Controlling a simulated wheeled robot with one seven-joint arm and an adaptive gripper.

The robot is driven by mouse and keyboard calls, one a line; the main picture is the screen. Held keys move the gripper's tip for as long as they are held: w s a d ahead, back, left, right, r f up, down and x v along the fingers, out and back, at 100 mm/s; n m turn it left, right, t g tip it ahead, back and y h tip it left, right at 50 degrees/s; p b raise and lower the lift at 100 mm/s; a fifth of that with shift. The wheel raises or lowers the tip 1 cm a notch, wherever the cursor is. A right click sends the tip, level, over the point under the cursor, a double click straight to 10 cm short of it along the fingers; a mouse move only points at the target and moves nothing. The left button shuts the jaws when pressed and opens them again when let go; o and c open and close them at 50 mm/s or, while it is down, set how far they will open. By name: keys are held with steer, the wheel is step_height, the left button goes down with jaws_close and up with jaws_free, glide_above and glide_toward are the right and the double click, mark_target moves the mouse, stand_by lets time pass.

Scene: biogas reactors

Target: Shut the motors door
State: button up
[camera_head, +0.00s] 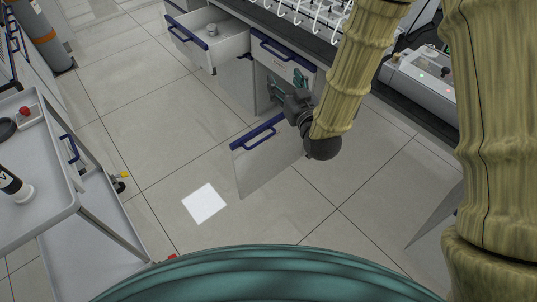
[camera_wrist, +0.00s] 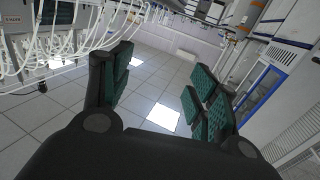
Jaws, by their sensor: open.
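A grey cabinet door (camera_head: 268,165) with a blue bar handle along its top edge stands swung open under the bench in the head view. No label on it can be read, so I cannot tell for sure that it is the motors door. My gripper (camera_head: 272,88) is above and behind this door, in front of the cabinet opening below a closed drawer. Its dark green-padded fingers are spread and empty. In the wrist view my gripper (camera_wrist: 158,92) shows floor between its fingers; the door cannot be made out there.
An open drawer (camera_head: 208,42) juts out left of the cabinet. A grey cart (camera_head: 60,200) stands at the left, near a gas cylinder (camera_head: 45,40). Another grey panel (camera_head: 437,215) shows at the lower right. The tiled floor between cart and door is clear.

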steer(key=f+m+b, duration=0.1)
steer(key=f, duration=0.1)
steer(key=a+f+m+b, duration=0.1)
steer(key=f+b, duration=0.1)
steer(key=f, duration=0.1)
steer(key=s+a+f+m+b, duration=0.1)
steer(key=f+b, duration=0.1)
steer(key=f, duration=0.1)
steer(key=shift+s+f+g, duration=0.1)
steer(key=shift+g, duration=0.3)
jaws_close()
steer(key=m+g+y+b, duration=0.2)
steer(key=m+y+b, duration=0.3)
steer(key=m+b, duration=2.75)
glide_toward(237, 159)
steer(key=w+a+n+b, duration=0.3)
steer(key=w+b, duration=0.1)
steer(key=b, duration=0.5)
steer(key=shift+w+a+n, duration=0.1)
steer(key=shift+a+n, duration=0.2)
steer(key=shift+n, duration=0.05)
steer(key=shift+b+x, duration=0.35)
steer(key=shift+x, duration=0.45)
